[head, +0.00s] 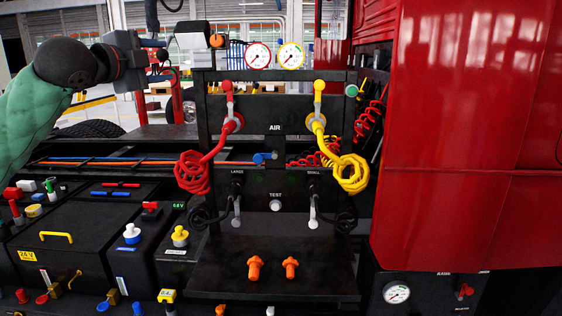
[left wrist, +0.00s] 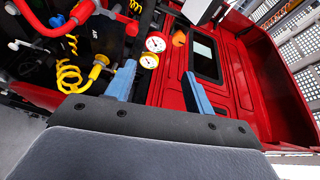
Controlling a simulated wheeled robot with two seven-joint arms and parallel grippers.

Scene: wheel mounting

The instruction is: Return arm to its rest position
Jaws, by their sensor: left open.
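My left arm (head: 40,98), with a green sleeve and dark joints, comes in from the left side of the head view. My left gripper (head: 158,56) is raised at the upper left, beside the upper part of the black air panel (head: 212,130). In the left wrist view, the two blue fingers of the left gripper (left wrist: 160,70) stand well apart with nothing between them. Its fingertips are small and hard to make out in the head view. My right arm and gripper are not in view.
The panel carries a red coiled hose (head: 193,172), a yellow coiled hose (head: 352,173) and two round gauges (head: 274,56). Two orange fittings (head: 272,268) sit on its lower shelf. Black cases (head: 75,258) fill the lower left. A large red body (head: 470,130) blocks the right.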

